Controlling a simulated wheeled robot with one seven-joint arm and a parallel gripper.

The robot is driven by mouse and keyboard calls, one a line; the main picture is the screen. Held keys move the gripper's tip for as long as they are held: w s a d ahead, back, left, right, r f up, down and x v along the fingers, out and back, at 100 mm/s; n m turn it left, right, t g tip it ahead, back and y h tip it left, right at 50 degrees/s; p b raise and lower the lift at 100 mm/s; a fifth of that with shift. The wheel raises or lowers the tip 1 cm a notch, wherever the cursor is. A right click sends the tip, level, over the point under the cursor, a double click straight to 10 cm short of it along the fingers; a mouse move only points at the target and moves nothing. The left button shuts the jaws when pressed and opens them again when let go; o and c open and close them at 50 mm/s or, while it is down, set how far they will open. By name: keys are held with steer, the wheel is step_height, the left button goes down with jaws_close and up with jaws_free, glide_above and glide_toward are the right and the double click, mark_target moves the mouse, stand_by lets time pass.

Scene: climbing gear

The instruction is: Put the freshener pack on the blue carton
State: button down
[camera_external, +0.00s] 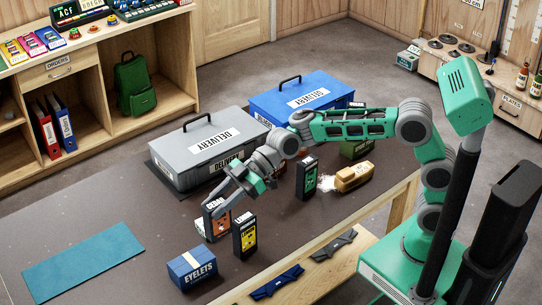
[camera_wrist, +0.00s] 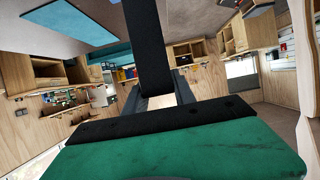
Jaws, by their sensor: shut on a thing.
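My gripper (camera_external: 226,197) is shut on the orange-and-black freshener pack (camera_external: 217,224), which is lettered CEDAR and stands upright below the fingers. The fingers cover part of its top. I cannot tell whether its base touches the table. The blue carton (camera_external: 191,271), marked EYELETS, sits near the table's front edge, below and left of the pack in the external view; its top is clear. In the wrist view, a dark upright strip (camera_wrist: 146,45) between the fingers looks like the pack's narrow side.
A yellow-and-black pack (camera_external: 245,236) stands close on the right of the held pack. A green-and-black pack (camera_external: 307,178) and a tan block (camera_external: 354,177) are farther right. Grey (camera_external: 207,150) and blue (camera_external: 300,97) delivery boxes stand behind. A teal mat (camera_external: 84,261) lies at left.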

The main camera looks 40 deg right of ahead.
steer(key=w+a+f+p, duration=0.2)
steer(key=w+a+f, duration=0.3)
steer(key=f, duration=0.6)
steer(key=shift+w+a, duration=0.2)
steer(key=shift+a, duration=0.95)
steer(key=c, duration=1)
jaws_free()
steer(key=shift+c, duration=0.2)
steer(key=shift+r, duration=0.1)
steer(key=b+v, duration=0.1)
steer(key=v, duration=1.1)
